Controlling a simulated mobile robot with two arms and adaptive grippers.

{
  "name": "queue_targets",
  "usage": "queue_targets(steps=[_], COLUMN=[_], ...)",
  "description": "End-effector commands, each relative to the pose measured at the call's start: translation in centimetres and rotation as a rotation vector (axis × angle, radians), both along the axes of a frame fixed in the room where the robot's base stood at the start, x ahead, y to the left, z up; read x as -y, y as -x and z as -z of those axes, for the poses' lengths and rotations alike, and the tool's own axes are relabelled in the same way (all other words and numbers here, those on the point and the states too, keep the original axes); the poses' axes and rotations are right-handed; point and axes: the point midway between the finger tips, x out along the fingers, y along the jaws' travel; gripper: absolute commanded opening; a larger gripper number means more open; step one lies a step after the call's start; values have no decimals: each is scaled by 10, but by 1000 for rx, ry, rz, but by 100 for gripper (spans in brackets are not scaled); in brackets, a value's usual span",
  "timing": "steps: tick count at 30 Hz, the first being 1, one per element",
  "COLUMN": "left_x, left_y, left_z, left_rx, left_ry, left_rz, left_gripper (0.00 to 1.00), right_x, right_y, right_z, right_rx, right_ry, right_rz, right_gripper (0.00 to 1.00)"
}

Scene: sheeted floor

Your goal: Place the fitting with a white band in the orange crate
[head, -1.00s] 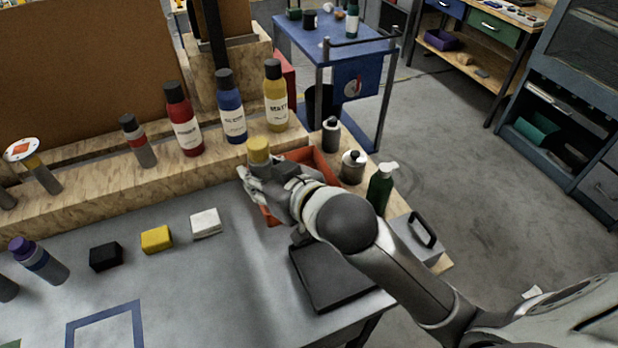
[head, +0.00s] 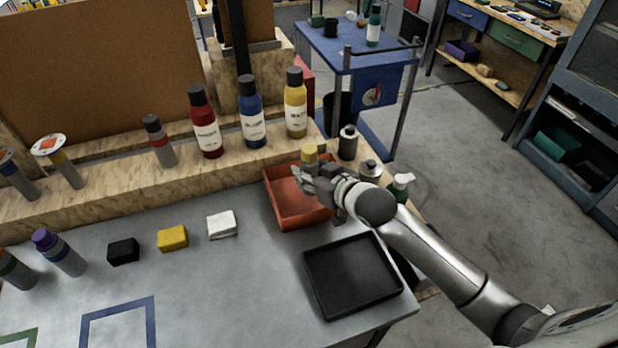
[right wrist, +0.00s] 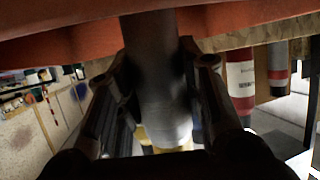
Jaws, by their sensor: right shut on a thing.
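The orange crate (head: 284,215) stands on the right part of the grey table, against the wooden ledge. My right gripper (head: 314,174) is over the crate's back right part. It is shut on a grey cylindrical fitting with a yellow end (head: 309,153), held upright. In the right wrist view the grey fitting (right wrist: 158,85) sits between both fingers, with its yellow end low in the picture and the crate's orange wall (right wrist: 60,48) across the top. A white band cannot be made out. How far the fitting's lower end is from the crate floor is hidden. My left gripper is out of view.
A black tray (head: 352,277) lies in front of the crate. White (head: 221,224), yellow (head: 172,238) and black (head: 123,251) blocks lie to its left. Red (head: 205,125), blue (head: 251,115) and yellow (head: 295,105) bottles stand behind. Small containers (head: 347,142) stand close right of my gripper.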

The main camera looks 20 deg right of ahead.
Motion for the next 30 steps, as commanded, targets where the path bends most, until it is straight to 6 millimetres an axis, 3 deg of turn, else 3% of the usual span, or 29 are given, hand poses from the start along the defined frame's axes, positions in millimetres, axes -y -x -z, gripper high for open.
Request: queue_targets(steps=[4, 15, 16, 21, 30], left_x=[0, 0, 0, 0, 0], left_y=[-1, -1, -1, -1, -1], left_z=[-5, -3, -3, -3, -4], left_rx=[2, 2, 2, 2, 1], left_ry=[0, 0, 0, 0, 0], left_rz=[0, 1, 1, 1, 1], left_gripper=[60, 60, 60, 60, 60], right_x=[-2, -2, -1, -2, -1], right_y=[1, 1, 1, 1, 1], right_z=[16, 22, 23, 22, 21], right_rx=[-1, -1, -3, -2, -2], right_ry=[-2, -2, -1, -1, -1], right_rz=[-1, -2, -1, -1, -1], right_gripper=[4, 4, 36, 57, 57])
